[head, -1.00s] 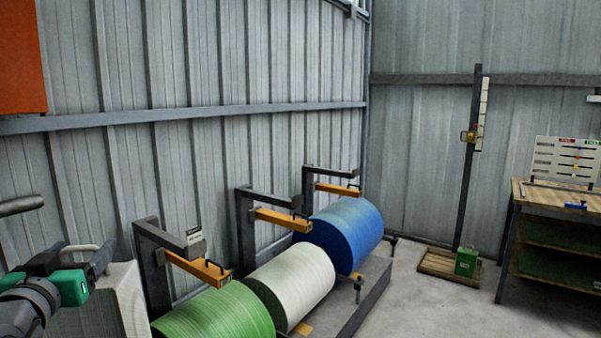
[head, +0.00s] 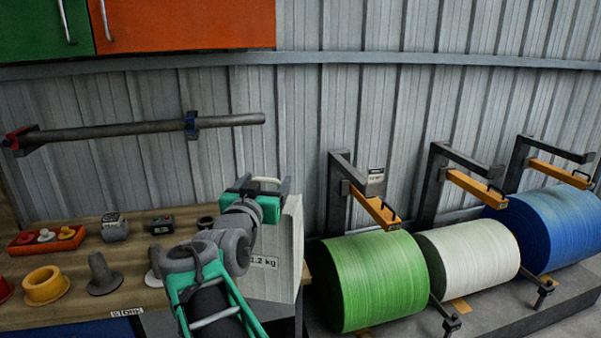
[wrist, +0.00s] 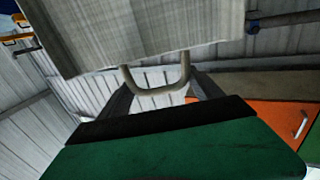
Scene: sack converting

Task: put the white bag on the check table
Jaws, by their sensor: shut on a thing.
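The white bag (head: 291,235) is a pale, woven, box-like sack held upright by its top in the head view. Its body also fills the top of the wrist view (wrist: 140,35). My gripper (head: 262,192) is shut on the bag's pale loop handle (wrist: 157,88), and my arm hides part of the bag. The bag is in front of the right end of a wooden bench; I cannot tell whether it touches it. A tag reading about 1.2 kg (head: 264,262) shows beside the arm. I cannot identify the check table in these views.
The wooden bench (head: 140,296) at left carries a red tray (head: 47,238), a yellow ring (head: 45,286) and several small parts. A horizontal bar (head: 150,127) is on the wall.

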